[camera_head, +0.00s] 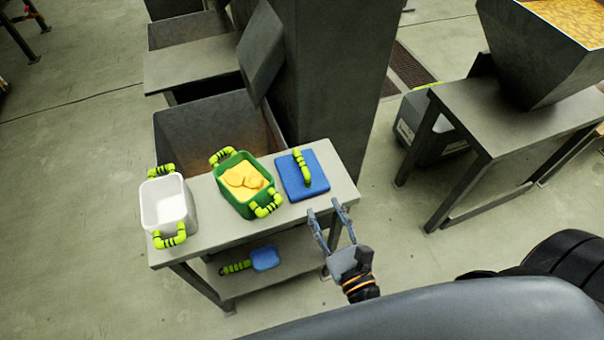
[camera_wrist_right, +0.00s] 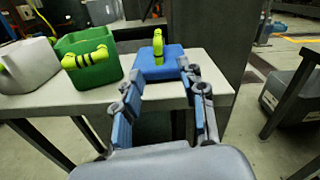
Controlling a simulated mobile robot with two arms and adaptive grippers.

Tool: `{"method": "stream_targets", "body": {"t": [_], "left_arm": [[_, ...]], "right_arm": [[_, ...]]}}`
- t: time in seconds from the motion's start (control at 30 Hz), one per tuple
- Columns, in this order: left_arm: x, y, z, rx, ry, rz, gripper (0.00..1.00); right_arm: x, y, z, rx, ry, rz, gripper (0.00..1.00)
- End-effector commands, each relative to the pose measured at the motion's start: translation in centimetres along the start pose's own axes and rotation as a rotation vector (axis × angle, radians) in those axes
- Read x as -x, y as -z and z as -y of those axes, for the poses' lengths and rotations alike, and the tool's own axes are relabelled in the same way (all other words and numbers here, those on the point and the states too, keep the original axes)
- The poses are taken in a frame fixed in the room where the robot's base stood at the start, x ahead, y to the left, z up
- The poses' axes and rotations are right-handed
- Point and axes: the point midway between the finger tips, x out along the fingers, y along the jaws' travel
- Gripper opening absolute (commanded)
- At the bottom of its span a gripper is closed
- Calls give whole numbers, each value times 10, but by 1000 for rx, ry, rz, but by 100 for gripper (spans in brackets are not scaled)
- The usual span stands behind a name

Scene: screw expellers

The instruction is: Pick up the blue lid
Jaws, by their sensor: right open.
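The blue lid (camera_head: 316,181) is a flat square plate with a yellow-green, black-banded handle (camera_head: 302,167) on top. It lies on the right end of the grey table, right of the green container. It also shows in the right wrist view (camera_wrist_right: 150,70), ahead of the fingers. My right gripper (camera_head: 327,219) is open and empty, just in front of the table's near edge and apart from the lid. In the right wrist view my right gripper (camera_wrist_right: 160,80) has its fingers spread, with the handle between them in the picture. My left gripper is not in view.
The grey table (camera_head: 220,225) also holds a green container (camera_head: 240,208) with yellow contents and a white container (camera_head: 167,203). A blue scoop (camera_head: 265,258) lies on its lower shelf. A dark machine column stands behind the lid.

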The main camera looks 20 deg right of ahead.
Motion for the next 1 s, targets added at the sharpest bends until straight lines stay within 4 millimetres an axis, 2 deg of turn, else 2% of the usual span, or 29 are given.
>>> {"method": "stream_targets", "body": {"t": [0.2, 0.33, 0.63, 0.83, 1.0], "left_arm": [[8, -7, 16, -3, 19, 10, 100], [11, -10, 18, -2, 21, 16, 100], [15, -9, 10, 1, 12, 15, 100], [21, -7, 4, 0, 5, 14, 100], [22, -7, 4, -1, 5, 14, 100]], "right_arm": [[-42, -5, 2, -12, 7, 8, 41], [-65, -5, 1, -9, 4, 6, 41], [-90, -6, 1, -7, 3, 4, 41], [-120, -11, 2, -6, 3, 4, 41], [-134, -10, 1, -7, 2, 2, 41]]}}
